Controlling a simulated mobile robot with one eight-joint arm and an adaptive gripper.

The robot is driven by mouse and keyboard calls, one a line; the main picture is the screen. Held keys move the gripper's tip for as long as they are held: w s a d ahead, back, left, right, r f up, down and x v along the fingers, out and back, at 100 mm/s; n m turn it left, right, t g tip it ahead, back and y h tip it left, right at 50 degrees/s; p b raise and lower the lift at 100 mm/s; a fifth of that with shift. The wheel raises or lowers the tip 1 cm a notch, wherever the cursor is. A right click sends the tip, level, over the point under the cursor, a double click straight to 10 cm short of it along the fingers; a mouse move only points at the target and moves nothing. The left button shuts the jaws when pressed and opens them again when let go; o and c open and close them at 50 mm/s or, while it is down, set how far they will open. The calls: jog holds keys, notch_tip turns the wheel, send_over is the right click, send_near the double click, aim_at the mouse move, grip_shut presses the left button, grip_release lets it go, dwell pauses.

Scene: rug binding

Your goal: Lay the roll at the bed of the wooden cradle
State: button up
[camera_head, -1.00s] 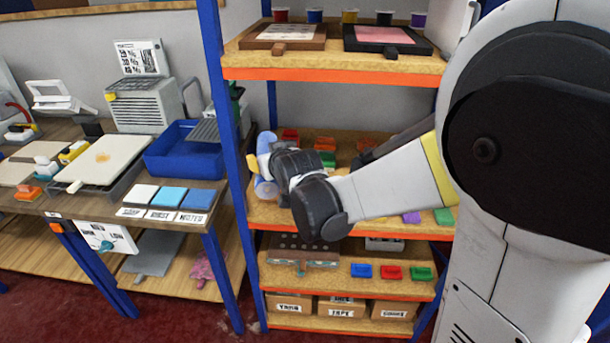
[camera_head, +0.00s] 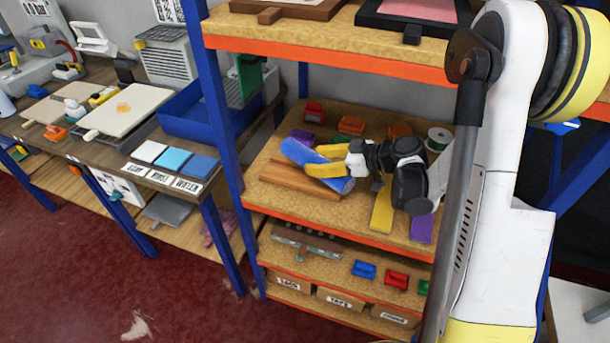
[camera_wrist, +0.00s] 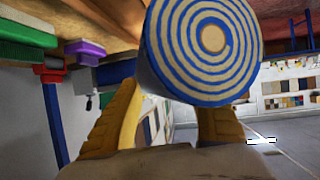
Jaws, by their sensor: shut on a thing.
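The blue roll (camera_head: 303,151) is in my gripper (camera_head: 325,162), between its yellow fingers, over the middle shelf. It slants down to the right in the head view. In the wrist view, the roll's blue and cream spiral end (camera_wrist: 185,52) faces the camera, with a yellow finger at each side. The brown wooden cradle (camera_head: 290,178) lies on the shelf just below and in front of the roll. The roll covers part of the cradle, and I cannot tell whether they touch. A brown wooden piece, likely the cradle, shows at the top of the wrist view (camera_wrist: 115,12).
A yellow strip (camera_head: 382,215) and a purple strip (camera_head: 422,229) lie to the right on the shelf. A white spool (camera_head: 438,138) and several coloured blocks stand behind. The orange-edged upper shelf (camera_head: 330,60) hangs above, and a blue post (camera_head: 212,100) stands at left.

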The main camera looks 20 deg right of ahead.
aim_at(326, 163)
jog(key=s+r+n+g+y, duration=0.2)
jog(key=s+n+g, duration=0.1)
jog(key=s+d+r+n+g, duration=0.1)
jog(key=shift+s+n+g+y, duration=0.3)
jog(key=shift+s+n+y, duration=0.05)
jog(key=shift+n+y, duration=0.05)
jog(key=w+a+f+b, duration=0.1)
jog(key=w+f, duration=0.1)
jog(key=w, duration=0.1)
jog(key=w+a+f+b, duration=0.1)
jog(key=w+f, duration=0.1)
jog(key=w, duration=0.2)
jog(key=w+a+f+b, duration=0.1)
jog(key=w+f, duration=0.2)
jog(key=w, duration=0.1)
notch_tip(326, 163, down, 4)
jog(key=shift+b, duration=1.1)
jog(key=shift+d, duration=0.1)
jog(key=shift+c, duration=0.6)
jog(key=o, duration=1.4)
jog(key=shift+c, duration=0.2)
jog(key=shift+r, duration=0.1)
